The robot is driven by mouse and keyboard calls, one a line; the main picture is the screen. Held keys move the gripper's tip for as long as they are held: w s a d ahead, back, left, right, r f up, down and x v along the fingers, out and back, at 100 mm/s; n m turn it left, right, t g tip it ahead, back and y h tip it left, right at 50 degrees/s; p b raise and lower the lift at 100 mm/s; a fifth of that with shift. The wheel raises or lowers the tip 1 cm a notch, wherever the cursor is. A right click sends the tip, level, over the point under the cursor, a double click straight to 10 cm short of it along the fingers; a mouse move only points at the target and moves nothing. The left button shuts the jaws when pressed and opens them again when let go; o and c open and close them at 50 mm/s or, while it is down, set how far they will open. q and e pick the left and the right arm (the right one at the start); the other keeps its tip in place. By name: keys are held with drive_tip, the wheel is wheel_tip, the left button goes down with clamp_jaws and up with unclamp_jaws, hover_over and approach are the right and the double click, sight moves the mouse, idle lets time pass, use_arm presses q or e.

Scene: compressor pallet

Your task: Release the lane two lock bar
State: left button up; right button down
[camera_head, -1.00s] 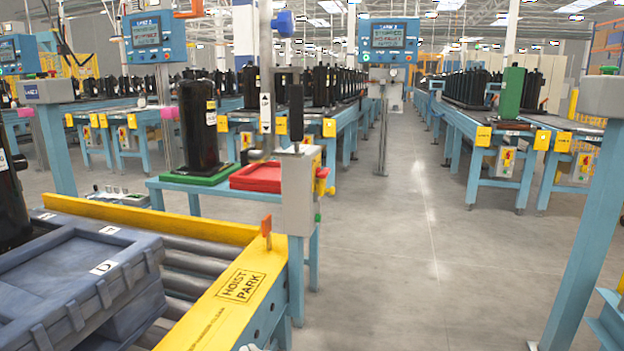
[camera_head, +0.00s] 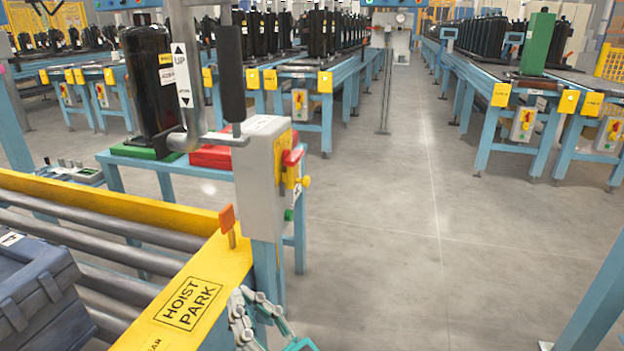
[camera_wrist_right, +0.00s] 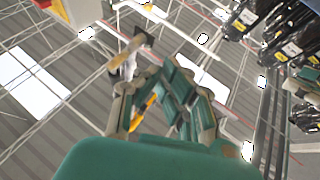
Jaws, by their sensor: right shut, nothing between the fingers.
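An orange-red upright tab (camera_head: 228,222) stands on the end of the yellow rail (camera_head: 198,290) marked HOIST PARK. I cannot tell for sure whether it is the lane two lock bar; no lane two label is readable. My right gripper (camera_head: 248,296) is low in the head view, just right of the yellow rail and below the tab, apart from it. It is shut and empty. In the right wrist view the jointed fingers (camera_wrist_right: 163,72) point up towards the ceiling. My left gripper is not in view.
A grey control box (camera_head: 258,180) with a red handle and green button stands on a blue post behind the rail. A vertical hoist post with a black grip (camera_head: 231,75) rises beside it. A dark grey crate (camera_head: 40,300) sits on rollers at left. Open floor (camera_head: 390,240) lies right.

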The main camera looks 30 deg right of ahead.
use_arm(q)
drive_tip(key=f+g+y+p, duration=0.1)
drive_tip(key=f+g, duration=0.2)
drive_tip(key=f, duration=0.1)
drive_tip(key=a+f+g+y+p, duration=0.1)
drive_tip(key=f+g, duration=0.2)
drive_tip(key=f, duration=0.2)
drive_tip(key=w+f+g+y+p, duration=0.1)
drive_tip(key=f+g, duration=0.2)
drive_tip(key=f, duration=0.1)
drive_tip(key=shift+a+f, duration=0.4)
use_arm(e)
drive_tip(key=w+d+m+h, duration=0.4)
drive_tip(key=w+d+h, duration=0.1)
drive_tip(key=d+h, duration=0.4)
drive_tip(key=w+d+m+t+h, duration=0.1)
drive_tip(key=w+d+m+h, duration=0.3)
drive_tip(key=d+h, duration=0.5)
drive_tip(key=shift+w+m+h, duration=0.3)
drive_tip(key=shift+w+h, duration=0.5)
drive_tip(key=shift+w, duration=0.15)
drive_tip(key=shift+r, duration=0.1)
